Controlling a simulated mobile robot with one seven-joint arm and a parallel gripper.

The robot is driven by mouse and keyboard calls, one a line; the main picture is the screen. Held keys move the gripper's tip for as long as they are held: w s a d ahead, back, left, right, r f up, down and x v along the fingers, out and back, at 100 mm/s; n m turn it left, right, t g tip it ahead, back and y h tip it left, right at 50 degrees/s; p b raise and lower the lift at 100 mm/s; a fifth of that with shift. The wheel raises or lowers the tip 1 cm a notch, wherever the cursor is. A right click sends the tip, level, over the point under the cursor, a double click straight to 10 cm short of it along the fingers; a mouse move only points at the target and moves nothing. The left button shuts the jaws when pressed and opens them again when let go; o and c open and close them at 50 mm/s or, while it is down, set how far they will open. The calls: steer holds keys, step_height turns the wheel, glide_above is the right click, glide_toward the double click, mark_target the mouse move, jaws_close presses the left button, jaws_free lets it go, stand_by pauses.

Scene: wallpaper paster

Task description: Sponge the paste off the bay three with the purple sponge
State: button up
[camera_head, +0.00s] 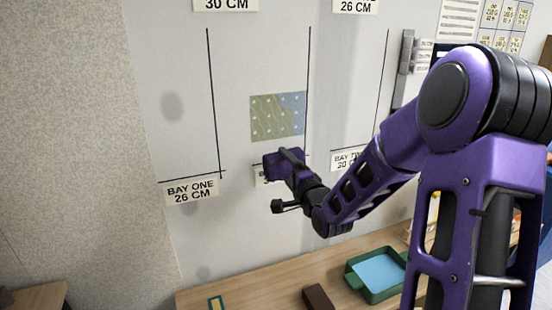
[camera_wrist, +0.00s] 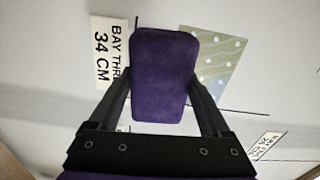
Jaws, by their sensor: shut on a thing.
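My gripper (camera_head: 293,164) is shut on the purple sponge (camera_head: 279,167), which also fills the middle of the wrist view (camera_wrist: 163,75) between both fingers. The sponge is at the wall, just below a patch (camera_head: 277,116) that is olive-green on the left and blue on the right, with pale dots. Its greenish part shows beyond the sponge in the wrist view (camera_wrist: 222,62). The bay three label (camera_wrist: 107,52), reading 34 CM, is partly hidden by the sponge and gripper. I cannot tell whether the sponge touches the wall.
Below, a wooden table (camera_head: 250,287) holds a green tray (camera_head: 391,290) with a blue inside and a brown block (camera_head: 318,297).

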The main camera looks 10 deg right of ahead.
mark_target(271, 111)
steer(key=shift+s+d+f+m, duration=0.1)
steer(key=shift+d+f+m, duration=0.15)
steer(key=shift+d+m, duration=0.15)
steer(key=b+x, duration=0.1)
steer(key=x, duration=0.5)
steer(key=shift+w, duration=0.25)
steer(key=shift+x, duration=1.3)
stand_by(2.0)
steer(key=shift+a+r, duration=0.1)
stand_by(1.4)
steer(key=shift+r, duration=2)
steer(key=shift+s, duration=0.1)
steer(key=shift+r, duration=3.85)
